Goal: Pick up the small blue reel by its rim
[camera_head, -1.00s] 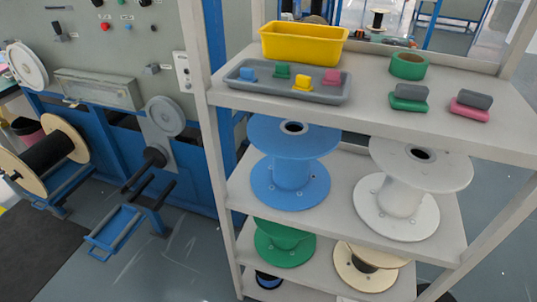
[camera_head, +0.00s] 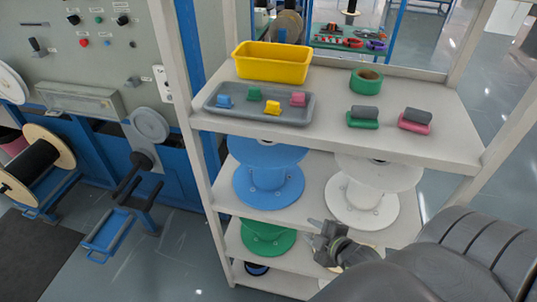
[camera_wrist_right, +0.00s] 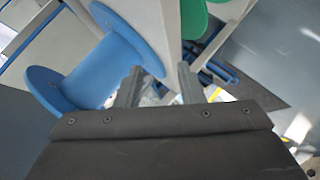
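A blue reel (camera_head: 268,188) stands upright on the second shelf, its upper flange partly hidden by the top shelf. A smaller, dark reel with blue on it (camera_head: 257,269) sits low on the bottom shelf, mostly hidden. My right gripper (camera_head: 314,230) is in front of the shelves, to the right of the green reel in the picture. In the right wrist view its two fingers (camera_wrist_right: 160,85) are apart with nothing between them. A blue reel (camera_wrist_right: 92,75) is beyond and left of the fingers there. My left gripper is not in view.
A white reel (camera_head: 361,203) stands beside the blue one; a green reel (camera_head: 267,238) is below. The top shelf (camera_head: 415,93) holds a yellow bin (camera_head: 272,62), a grey tray (camera_head: 233,109), green tape (camera_head: 366,80) and small blocks. A shelf post (camera_head: 176,75) stands at left.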

